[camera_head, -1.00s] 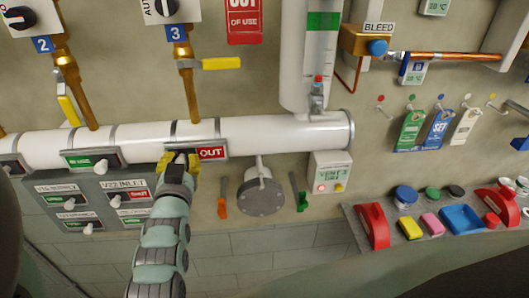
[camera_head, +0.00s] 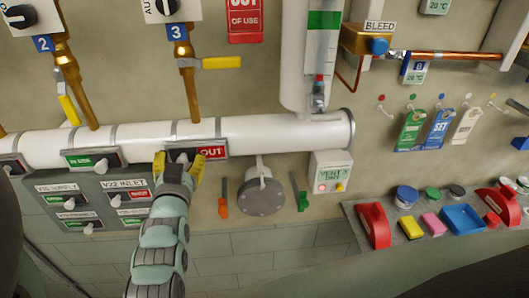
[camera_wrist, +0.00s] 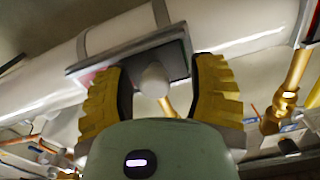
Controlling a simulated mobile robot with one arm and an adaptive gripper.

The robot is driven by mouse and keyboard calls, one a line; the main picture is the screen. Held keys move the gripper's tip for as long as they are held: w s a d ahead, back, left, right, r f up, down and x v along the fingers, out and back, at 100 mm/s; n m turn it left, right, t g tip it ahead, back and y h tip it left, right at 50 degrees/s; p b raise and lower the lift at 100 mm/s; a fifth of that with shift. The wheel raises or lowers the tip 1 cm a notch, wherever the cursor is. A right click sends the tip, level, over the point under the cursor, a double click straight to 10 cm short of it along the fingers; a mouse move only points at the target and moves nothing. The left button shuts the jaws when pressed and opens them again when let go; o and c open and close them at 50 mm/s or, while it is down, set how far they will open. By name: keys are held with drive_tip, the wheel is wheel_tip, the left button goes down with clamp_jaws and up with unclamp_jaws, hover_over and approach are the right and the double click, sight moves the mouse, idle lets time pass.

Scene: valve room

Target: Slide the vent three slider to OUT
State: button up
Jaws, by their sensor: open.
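The slider under pipe 3 (camera_head: 222,149) is a dark plate on the white pipe with a red OUT label (camera_head: 211,152) showing on its right side. Its pale knob (camera_head: 183,157) is at the left part of the plate. In the wrist view the knob (camera_wrist: 154,81) stands between my fingers, with clear gaps on both sides, in front of the dark plate (camera_wrist: 130,58). My gripper (camera_head: 179,168) is open just below the plate, its yellow fingers on either side of the knob; it also shows in the wrist view (camera_wrist: 157,90). I see no name on this slider.
A similar slider with a green label (camera_head: 91,160) is on the pipe to the left. Below it is a grey panel (camera_head: 80,182) with several small sliders. A small display box (camera_head: 331,172) hangs at right. A shelf with red handles (camera_head: 374,226) is at lower right.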

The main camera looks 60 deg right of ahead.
drive_tip(key=v, duration=1.2)
drive_tip(key=shift+w, duration=0.1)
